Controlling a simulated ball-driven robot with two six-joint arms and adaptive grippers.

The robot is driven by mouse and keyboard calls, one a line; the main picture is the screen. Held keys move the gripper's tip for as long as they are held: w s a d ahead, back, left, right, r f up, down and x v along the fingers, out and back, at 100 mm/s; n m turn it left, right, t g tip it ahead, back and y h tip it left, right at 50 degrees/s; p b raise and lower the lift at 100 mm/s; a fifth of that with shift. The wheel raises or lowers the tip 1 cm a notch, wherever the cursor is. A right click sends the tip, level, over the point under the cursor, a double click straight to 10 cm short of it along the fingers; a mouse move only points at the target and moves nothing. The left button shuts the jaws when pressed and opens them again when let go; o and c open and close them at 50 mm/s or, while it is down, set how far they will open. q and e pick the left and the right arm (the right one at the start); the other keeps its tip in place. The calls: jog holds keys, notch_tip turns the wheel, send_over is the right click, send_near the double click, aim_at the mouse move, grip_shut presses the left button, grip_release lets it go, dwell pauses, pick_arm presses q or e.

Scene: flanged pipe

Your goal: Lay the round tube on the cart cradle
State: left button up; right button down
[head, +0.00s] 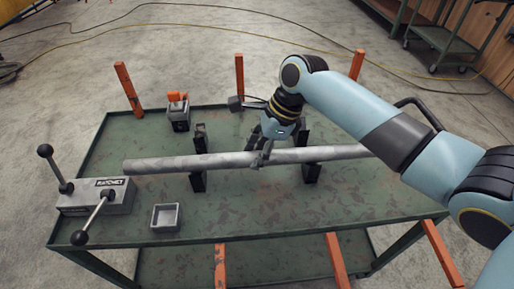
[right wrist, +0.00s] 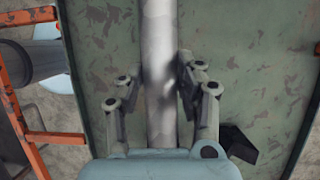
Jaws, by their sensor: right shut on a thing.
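The round tube (head: 215,161) is long, grey and mottled. It lies across the green cart top between the prongs of the black cradle's left support (head: 198,182) and right support (head: 311,172). I cannot tell whether it rests fully on them. My right gripper (head: 259,157) is shut on the tube between the two supports, coming from above and behind. In the right wrist view the tube (right wrist: 159,60) runs lengthwise between the fingers of the gripper (right wrist: 160,88). The tube's right end is hidden behind my right arm. My left gripper is not in view.
The green cart (head: 270,218) has orange posts (head: 128,88) at its edges. A ratchet block (head: 100,195) with black-knobbed levers stands at the left, near the tube's left end. A small grey tray (head: 166,217) is at the front, and a small box (head: 179,118) at the back.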

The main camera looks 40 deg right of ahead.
jog(key=shift+f, duration=0.4)
jog(key=c, duration=0.8)
grip_release()
jog(key=shift+o, duration=0.2)
jog(key=v, duration=1.2)
jog(key=shift+s, duration=0.1)
